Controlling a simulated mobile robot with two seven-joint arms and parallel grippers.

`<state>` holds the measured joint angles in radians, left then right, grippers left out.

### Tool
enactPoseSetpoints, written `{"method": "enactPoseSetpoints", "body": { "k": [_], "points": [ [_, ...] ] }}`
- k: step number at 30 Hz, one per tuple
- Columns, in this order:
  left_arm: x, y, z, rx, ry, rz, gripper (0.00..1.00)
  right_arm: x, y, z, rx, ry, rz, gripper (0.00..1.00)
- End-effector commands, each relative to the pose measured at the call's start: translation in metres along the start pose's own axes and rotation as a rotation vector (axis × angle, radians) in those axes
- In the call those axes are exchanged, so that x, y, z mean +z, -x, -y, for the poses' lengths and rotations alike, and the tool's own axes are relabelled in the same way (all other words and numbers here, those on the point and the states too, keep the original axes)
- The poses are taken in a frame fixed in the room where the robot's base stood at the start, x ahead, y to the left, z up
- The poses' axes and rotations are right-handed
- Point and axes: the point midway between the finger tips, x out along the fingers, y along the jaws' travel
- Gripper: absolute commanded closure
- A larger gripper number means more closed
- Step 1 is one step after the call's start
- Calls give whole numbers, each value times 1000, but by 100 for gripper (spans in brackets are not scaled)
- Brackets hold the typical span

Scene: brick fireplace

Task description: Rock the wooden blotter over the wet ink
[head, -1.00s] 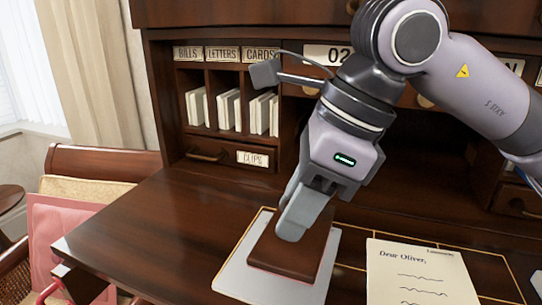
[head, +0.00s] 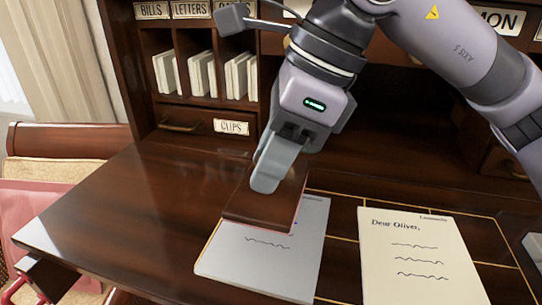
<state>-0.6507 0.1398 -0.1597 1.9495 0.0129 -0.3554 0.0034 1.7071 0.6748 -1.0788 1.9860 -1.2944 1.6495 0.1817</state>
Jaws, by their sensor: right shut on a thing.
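My right gripper (head: 278,165) is shut on the wooden blotter (head: 255,207), a dark brown block with a pinkish underside edge. The blotter is over the far left part of a pale grey sheet (head: 285,272) on the desk; I cannot tell whether it touches the sheet. A dark wavy ink line (head: 267,242) shows on the sheet just in front of the blotter. A cream letter (head: 420,262) headed "Dear Oliver," with several wavy lines lies to the right, apart from the blotter. My left gripper is not in view.
The desk top (head: 130,205) is clear on the left. Pigeonholes with envelopes (head: 203,74) and a drawer labelled CLIPS (head: 190,123) stand behind. A chair (head: 60,140) is at the left. A grey object (head: 533,247) sits at the right edge.

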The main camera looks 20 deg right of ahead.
Motion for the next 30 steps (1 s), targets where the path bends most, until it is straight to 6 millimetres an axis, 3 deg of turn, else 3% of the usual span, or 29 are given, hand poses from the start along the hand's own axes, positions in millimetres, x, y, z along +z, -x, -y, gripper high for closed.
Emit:
{"method": "enactPoseSetpoints", "body": {
  "k": [15, 30],
  "points": [
    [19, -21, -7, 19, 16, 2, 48, -17, -39, 0, 0, 0, 0, 100],
    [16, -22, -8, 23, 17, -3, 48, -18, -44, 0, 0, 1, 0, 100]
  ]
}}
